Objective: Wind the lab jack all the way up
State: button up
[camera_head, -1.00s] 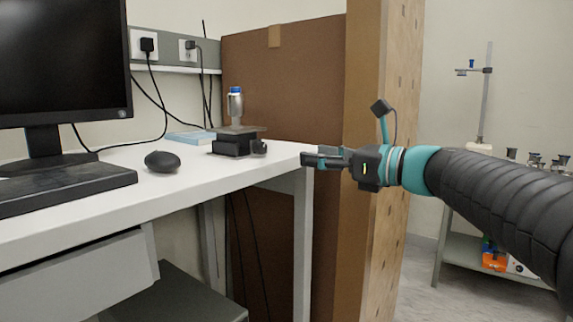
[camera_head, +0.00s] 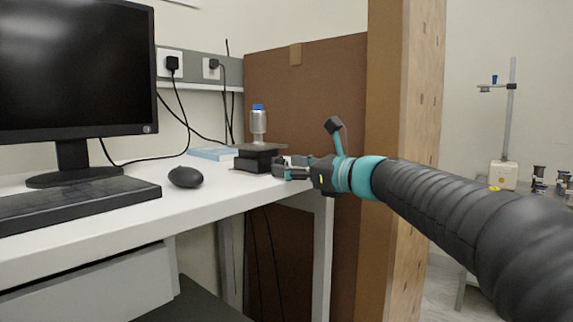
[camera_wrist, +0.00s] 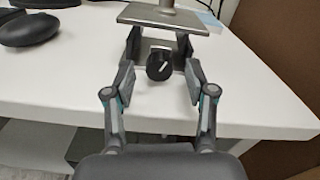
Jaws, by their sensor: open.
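The lab jack (camera_head: 256,162) stands low on the white desk near its right end, with a metal bottle with a blue cap (camera_head: 259,122) upright on its top plate. In the wrist view, the jack's top plate (camera_wrist: 165,16) is seen from above its front, and its round black knob (camera_wrist: 159,66) with a pale line faces me. My gripper (camera_head: 281,168) reaches the jack from the right in the head view. In the wrist view my gripper (camera_wrist: 155,70) is open, one finger on each side of the knob, with gaps visible between fingers and knob.
A monitor (camera_head: 75,70), keyboard (camera_head: 75,203) and mouse (camera_head: 186,177) are on the desk (camera_head: 215,200) to the left. A light blue book (camera_head: 212,153) lies behind the jack. A brown panel (camera_head: 310,95) and wooden post (camera_head: 405,120) stand behind my arm.

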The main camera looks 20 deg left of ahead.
jog(key=shift+w+a, duration=0.15)
jog(key=shift+a, duration=0.3)
grip_shut()
jog(key=shift+r+m+p, duration=0.2)
jog(key=shift+m+p, duration=0.7)
jog(key=shift+m, duration=0.5)
jog(key=shift+f+m+p, duration=0.1)
jog(key=shift+m+p, duration=0.2)
jog(key=shift+m, duration=0.7)
grip_release()
jog(key=shift+d, duration=0.1)
